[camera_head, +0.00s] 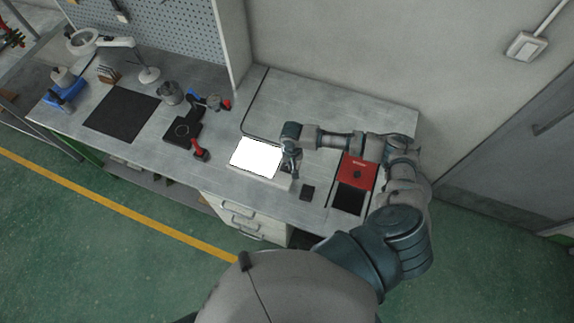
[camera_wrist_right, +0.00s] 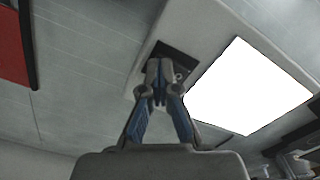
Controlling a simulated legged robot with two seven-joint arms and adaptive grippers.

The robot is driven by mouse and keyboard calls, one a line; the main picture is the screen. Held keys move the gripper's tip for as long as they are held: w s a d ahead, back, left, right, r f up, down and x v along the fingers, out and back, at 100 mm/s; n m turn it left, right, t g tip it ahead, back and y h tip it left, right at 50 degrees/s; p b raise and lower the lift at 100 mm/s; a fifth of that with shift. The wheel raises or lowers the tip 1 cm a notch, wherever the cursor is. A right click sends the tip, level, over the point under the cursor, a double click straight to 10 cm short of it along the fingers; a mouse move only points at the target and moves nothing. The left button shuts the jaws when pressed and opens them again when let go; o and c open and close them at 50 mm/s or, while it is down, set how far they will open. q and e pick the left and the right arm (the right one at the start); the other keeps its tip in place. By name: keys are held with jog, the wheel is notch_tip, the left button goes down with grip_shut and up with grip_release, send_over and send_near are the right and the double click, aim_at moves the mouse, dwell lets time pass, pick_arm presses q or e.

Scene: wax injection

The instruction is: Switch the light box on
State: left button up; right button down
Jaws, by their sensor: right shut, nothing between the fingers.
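The light box (camera_head: 233,178) lies on the workbench, and its panel (camera_head: 256,158) glows bright white. In the right wrist view the lit panel (camera_wrist_right: 250,88) is on the right, in the pale casing (camera_wrist_right: 205,20). My right gripper (camera_head: 291,172) is at the right end of the box, beside the panel. In the wrist view its closed fingertips (camera_wrist_right: 160,68) are over a small dark switch area (camera_wrist_right: 178,60) on the casing and partly hide it. I cannot tell whether they touch it. The fingers hold nothing. My left gripper is in neither view.
The bench behind the box is clear.

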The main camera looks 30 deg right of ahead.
jog(key=shift+r+p, duration=2.45)
jog(key=shift+p, duration=0.5)
jog(key=shift+w+r, duration=0.1)
jog(key=shift+r, duration=0.85)
